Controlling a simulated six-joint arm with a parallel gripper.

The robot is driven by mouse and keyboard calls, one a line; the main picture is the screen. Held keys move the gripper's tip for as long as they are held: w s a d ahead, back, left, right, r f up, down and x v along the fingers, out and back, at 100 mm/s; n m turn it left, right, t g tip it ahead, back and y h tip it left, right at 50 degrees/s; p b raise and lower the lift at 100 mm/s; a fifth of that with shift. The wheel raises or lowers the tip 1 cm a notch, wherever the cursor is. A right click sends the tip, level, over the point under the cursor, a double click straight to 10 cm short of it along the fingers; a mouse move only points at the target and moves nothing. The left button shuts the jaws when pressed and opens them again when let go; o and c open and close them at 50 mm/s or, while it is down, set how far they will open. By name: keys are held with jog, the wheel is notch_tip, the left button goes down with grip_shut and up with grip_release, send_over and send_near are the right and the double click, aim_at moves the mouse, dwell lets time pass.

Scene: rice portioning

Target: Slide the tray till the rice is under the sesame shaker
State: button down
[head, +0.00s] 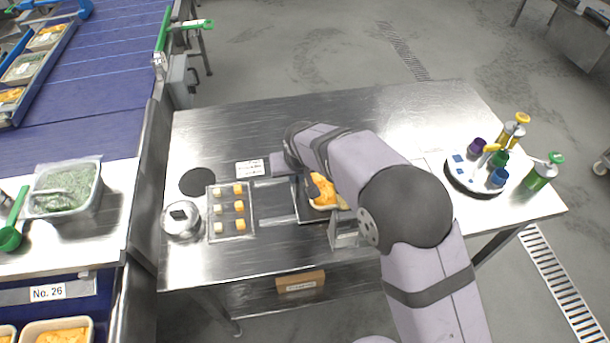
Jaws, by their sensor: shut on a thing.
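A dark tray (312,217) lies on the steel table, partly hidden under my forearm. On it is a container with orange food (324,190); I cannot make out rice, as my arm covers part of it.
Left of the tray are a clear tray of yellow and pale cubes (216,240), a steel canister (181,222), a black disc (197,181) and a label (250,168). The table's back is clear.

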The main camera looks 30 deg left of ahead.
jog(key=s+a+b, duration=0.1)
jog(key=s+a, duration=0.5)
jog(key=shift+s+a, duration=0.25)
jog(key=shift+s, duration=0.05)
jog(key=c, duration=1.8)
grip_release()
jog(key=shift+s+a, duration=0.1)
jog(key=shift+c, duration=0.2)
jog(key=shift+r+b, duration=0.15)
jog(key=shift+b, duration=0.15)
jog(key=b+v, duration=0.2)
jog(key=v, duration=0.5)
